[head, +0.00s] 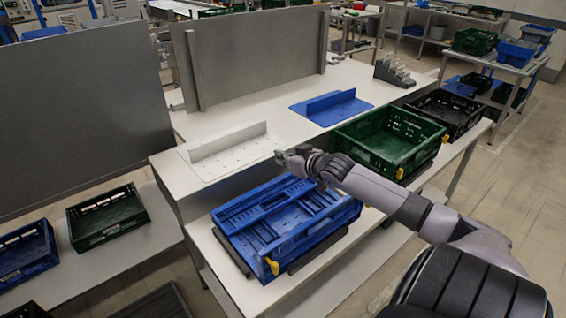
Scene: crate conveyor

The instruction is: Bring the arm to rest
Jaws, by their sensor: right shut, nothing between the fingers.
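My right arm comes in from the lower right and reaches across the front bench. My right gripper (284,157) is shut and empty, above the far edge of a blue crate (318,222) and close to a white bracket plate (228,150). The blue crate sits on the lower shelf of the bench, with folded blue parts showing inside it. My left gripper is not in view.
A green crate (392,140) and a black crate (450,112) stand right of the blue crate. A blue bracket plate (331,106) lies on the white bench top. Grey panels (255,58) stand behind. More crates (108,216) sit at left.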

